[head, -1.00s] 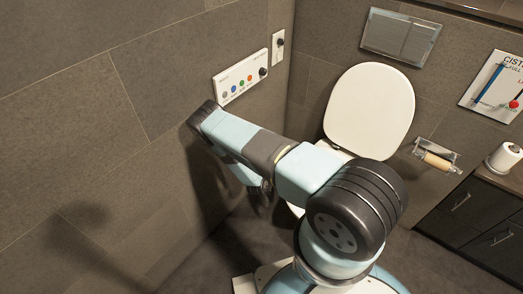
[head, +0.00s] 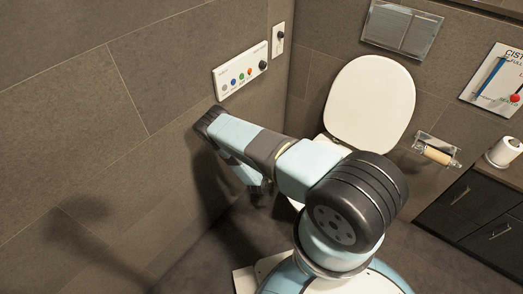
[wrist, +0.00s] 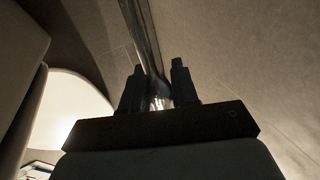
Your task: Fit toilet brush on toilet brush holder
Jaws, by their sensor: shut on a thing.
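A shiny metal shaft, which looks like the toilet brush handle (wrist: 144,38), runs from the top of the wrist view down between the two dark fingers of my gripper (wrist: 158,76). My gripper is shut on this handle. The brush's other end is out of the wrist view. In the head view my arm covers the area below it, and I cannot make out the brush there. The toilet brush holder cannot be made out in either view.
The toilet, with its raised white lid (head: 369,102), stands beyond my arm; a pale curved surface also shows in the wrist view (wrist: 78,104). A button panel (head: 240,75) is on the left wall, close to my arm. A dark cabinet (head: 470,205) stands at the right.

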